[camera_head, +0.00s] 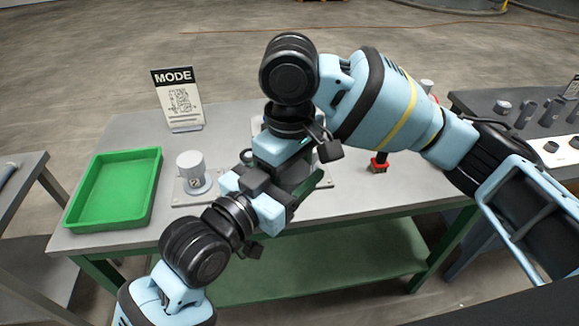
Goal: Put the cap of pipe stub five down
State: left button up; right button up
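A grey capped cylinder marked 2 (190,165) stands upright on a flat plate on the table. No stub marked five can be made out, and the area behind my grippers is hidden. My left gripper (275,185) reaches in from the lower left over the middle of the table. My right gripper (290,175) points down from the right arm at the same place, partly behind the left one. The two overlap in the view. Their fingertips and anything between them are not clear.
A green tray (158,156) lies empty at the table's left. A MODE sign (178,100) stands at the back. A red and black part (378,166) stands right of the grippers. A dark side table (475,100) at the right holds several grey pieces. The table's front right is clear.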

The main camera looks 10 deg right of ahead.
pick_arm(q)
jog(key=c, duration=0.5)
jog(key=shift+c, duration=0.6)
pick_arm(e)
jog(key=o, duration=1)
notch_tip(320, 180, up, 12)
